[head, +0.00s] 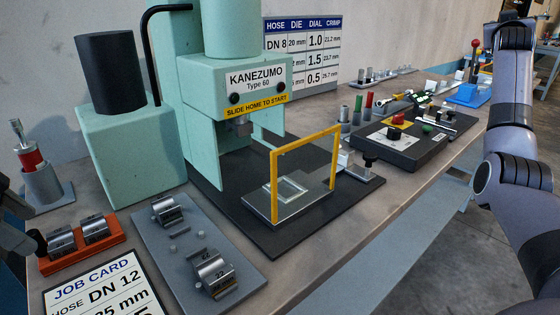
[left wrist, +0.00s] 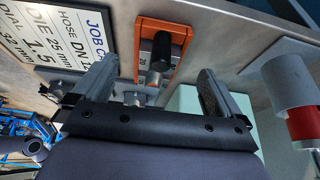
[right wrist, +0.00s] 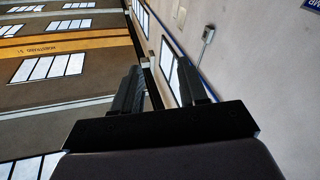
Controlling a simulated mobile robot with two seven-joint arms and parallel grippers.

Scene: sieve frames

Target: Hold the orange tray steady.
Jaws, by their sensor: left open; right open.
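The orange tray (head: 100,257) lies on the bench at the front left in the head view and holds two silver die blocks (head: 95,229). My left gripper (left wrist: 156,72) is open, with the orange tray (left wrist: 143,68) beyond and between its fingers in the left wrist view. A black rounded handle (left wrist: 161,48) shows between the fingers, with no visible contact. In the head view only part of the left gripper shows at the left edge, beside the tray's left end. My right gripper (right wrist: 160,68) is open and empty, away from the bench.
A grey plate (head: 178,247) with two more dies is right of the tray. The job card (head: 98,290) lies in front of it. The green press (head: 130,150) stands behind. A grey holder with a red part (head: 32,160) is at the back left.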

